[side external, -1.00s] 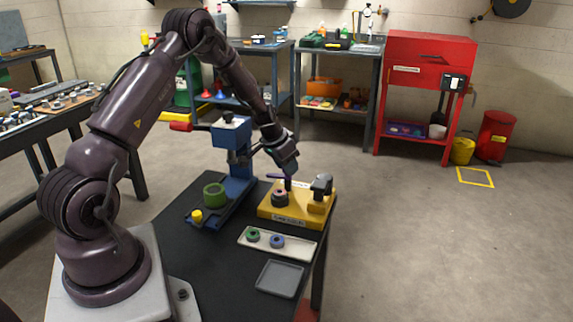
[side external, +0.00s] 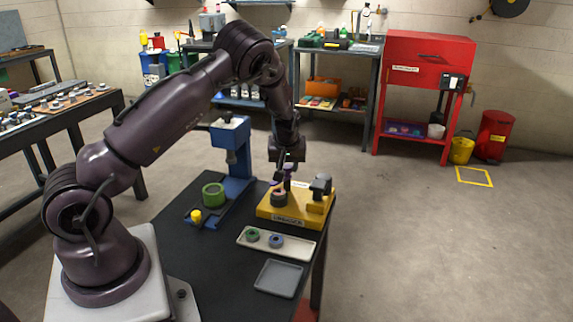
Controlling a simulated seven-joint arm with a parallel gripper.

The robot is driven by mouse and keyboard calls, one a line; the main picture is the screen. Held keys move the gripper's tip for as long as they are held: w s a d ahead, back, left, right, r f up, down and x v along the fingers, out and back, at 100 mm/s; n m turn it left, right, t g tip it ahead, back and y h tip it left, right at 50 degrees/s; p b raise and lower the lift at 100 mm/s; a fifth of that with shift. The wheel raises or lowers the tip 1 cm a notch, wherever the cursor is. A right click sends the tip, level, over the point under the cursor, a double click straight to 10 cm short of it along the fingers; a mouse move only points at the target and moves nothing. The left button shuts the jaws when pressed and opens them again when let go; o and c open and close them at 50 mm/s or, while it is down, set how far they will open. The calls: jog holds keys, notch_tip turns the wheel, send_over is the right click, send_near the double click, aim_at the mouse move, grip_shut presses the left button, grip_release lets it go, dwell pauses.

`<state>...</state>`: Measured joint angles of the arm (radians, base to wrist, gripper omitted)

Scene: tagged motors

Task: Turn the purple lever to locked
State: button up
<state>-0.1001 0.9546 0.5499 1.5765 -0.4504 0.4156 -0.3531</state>
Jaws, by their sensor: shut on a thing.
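The yellow fixture (side external: 266,208) stands on the dark table, with a pinkish-brown ring-shaped part (side external: 279,198) on its left half and a grey clamp-like piece (side external: 321,187) on its right. The purple lever (side external: 289,178) is at the top of a dark post above the fixture. Only a small part of it shows. My gripper (side external: 287,174) points down over the fixture and is shut on the lever. The fingers hide most of the lever, so its exact angle cannot be read.
A blue press (side external: 238,160) with a green ring (side external: 213,194) and a yellow knob (side external: 196,216) stands left of the fixture. In front are a pale tray (side external: 297,248) with green and blue ring parts and an empty grey tray (side external: 278,279).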

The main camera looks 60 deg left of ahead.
jog(key=n+g, duration=0.2)
jog(key=n, duration=0.3)
dwell(0.6)
jog(key=o, duration=0.9)
jog(key=shift+w, duration=0.1)
jog(key=v, duration=1.3)
jog(key=shift+d, duration=0.15)
jog(key=shift+f, duration=0.1)
